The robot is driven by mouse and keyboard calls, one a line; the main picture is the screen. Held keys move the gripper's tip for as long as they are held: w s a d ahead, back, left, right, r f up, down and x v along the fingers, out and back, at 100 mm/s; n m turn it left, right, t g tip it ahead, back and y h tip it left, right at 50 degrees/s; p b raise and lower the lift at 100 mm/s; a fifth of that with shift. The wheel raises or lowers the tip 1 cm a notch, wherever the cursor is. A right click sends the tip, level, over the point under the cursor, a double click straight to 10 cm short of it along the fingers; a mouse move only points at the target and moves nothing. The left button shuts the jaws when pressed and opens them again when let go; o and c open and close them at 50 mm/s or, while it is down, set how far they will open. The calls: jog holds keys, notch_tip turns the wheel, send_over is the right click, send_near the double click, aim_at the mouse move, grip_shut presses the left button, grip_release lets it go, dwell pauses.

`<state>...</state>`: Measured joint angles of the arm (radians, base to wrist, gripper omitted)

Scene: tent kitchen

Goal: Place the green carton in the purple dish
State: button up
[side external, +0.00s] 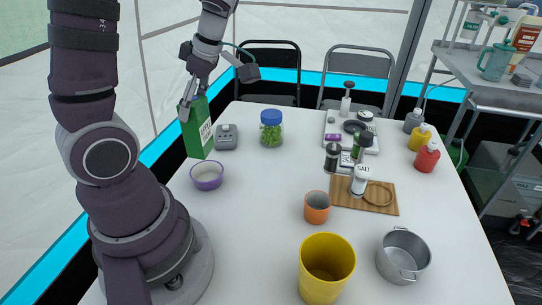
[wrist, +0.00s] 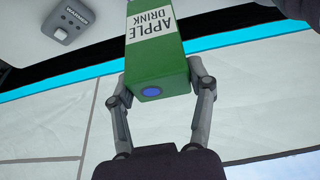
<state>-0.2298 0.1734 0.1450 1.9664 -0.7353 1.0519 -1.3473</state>
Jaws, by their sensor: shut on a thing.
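The green carton (side external: 199,135) is an apple drink box with a white label. My gripper (side external: 192,104) is shut on its upper part, and the carton hangs nearly upright, slightly tilted, at the left side of the table. The wrist view shows the carton (wrist: 158,62) between both fingers (wrist: 160,88), with its blue cap facing the camera. I cannot tell how high the carton's bottom is above the table.
A grey device (side external: 226,138) stands just right of the carton. A blue-lidded jar (side external: 271,130) is further right. An orange cup (side external: 317,207), yellow cup (side external: 326,270) and metal pot (side external: 403,256) stand nearer the front. A wooden board (side external: 382,207) holds a salt shaker (side external: 360,181). Table around the dish is clear.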

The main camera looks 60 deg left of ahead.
aim_at(198, 128)
jog(key=shift+f, duration=1.9)
jog(key=shift+f, duration=0.35)
jog(key=shift+f, duration=0.25)
jog(key=o, duration=1.2)
jog(key=shift+o, duration=0.2)
